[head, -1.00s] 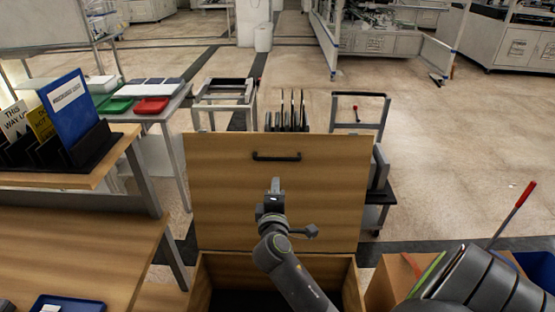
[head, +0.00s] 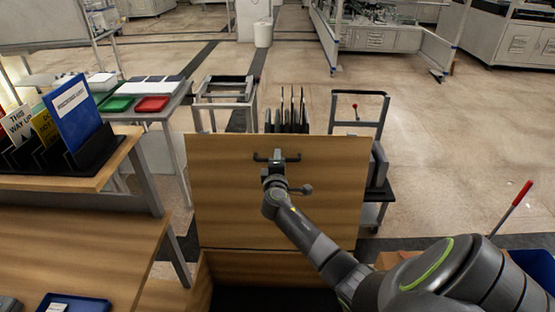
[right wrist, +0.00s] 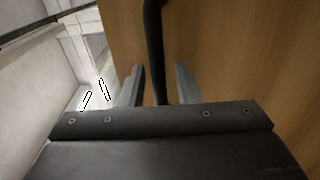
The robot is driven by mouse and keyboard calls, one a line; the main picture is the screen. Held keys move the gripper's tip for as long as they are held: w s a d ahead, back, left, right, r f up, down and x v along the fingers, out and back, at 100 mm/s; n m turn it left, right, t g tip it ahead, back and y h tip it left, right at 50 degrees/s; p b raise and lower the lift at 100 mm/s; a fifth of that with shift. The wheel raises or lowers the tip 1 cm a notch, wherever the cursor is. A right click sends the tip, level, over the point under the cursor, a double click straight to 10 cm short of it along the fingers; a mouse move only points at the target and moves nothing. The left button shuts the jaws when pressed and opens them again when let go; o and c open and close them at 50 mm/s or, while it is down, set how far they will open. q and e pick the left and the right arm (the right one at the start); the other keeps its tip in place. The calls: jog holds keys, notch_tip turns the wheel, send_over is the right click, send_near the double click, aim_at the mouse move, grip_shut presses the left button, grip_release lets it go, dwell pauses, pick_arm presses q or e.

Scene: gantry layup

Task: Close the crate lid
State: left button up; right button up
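The crate lid (head: 225,200) is a wooden panel standing upright at the back of the open crate (head: 203,285), facing me. A dark bar handle (head: 262,158) is fixed near the lid's upper edge. My right gripper (head: 277,156) is at the handle, in front of the lid. In the right wrist view the handle (right wrist: 154,45) runs between the two fingers of the right gripper (right wrist: 160,85), with a gap visible on either side, so the gripper is open around it. My left gripper is not in view.
A wooden bench (head: 60,255) stands on the left with a sign rack (head: 95,150) and a blue tray (head: 75,303). Trolleys (head: 375,190) stand behind the lid. A red-handled tool (head: 515,205) sticks up at the right. Open floor lies beyond.

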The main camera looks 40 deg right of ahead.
jog(key=shift+w+d, duration=0.15)
jog(key=shift+d, duration=0.05)
jog(key=shift+c, duration=0.3)
grip_shut()
jog(key=shift+a, duration=0.1)
jog(key=s+a+f+t+h+b, duration=0.2)
jog(key=s+a+b, duration=0.5)
jog(key=b, duration=0.6)
jog(key=s+a+f+t+h+b, duration=0.2)
jog(key=s+a+t+b, duration=0.1)
jog(key=s+a+b, duration=0.5)
jog(key=s+b, duration=0.3)
jog(key=b, duration=0.3)
jog(key=shift+s+a+f+h, duration=0.15)
jog(key=shift+s+a+h, duration=0.1)
jog(key=shift+s+h, duration=0.05)
